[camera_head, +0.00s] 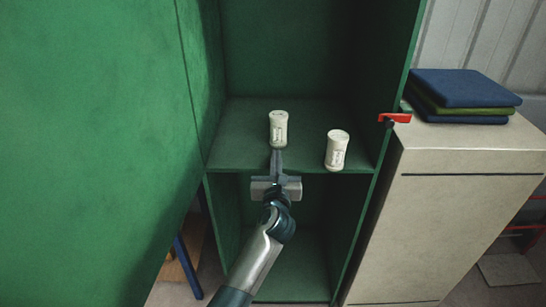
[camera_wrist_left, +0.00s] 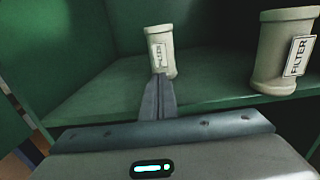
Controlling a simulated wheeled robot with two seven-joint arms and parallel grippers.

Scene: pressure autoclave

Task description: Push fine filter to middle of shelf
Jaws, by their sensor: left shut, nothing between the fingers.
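Two pale cylindrical filters with labels stand upright on the green shelf (camera_head: 240,140). One filter (camera_head: 279,127) is near the middle of the shelf, and the other filter (camera_head: 337,149) stands to the right, closer to the front edge. I cannot tell from the labels which is the fine one. My left gripper (camera_head: 277,153) is shut and empty, its fingertips just in front of the middle filter. In the left wrist view the closed fingertips (camera_wrist_left: 160,78) overlap the base of that filter (camera_wrist_left: 161,50); contact is unclear. The right-hand filter (camera_wrist_left: 282,50) also shows there. My right gripper is not in view.
The green cabinet has side walls around the shelf and an open green door (camera_head: 90,130) at left. A beige cabinet (camera_head: 450,200) with folded cloths (camera_head: 463,92) stands at right. A red-handled part (camera_head: 395,118) juts near the right wall. The shelf's left side is clear.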

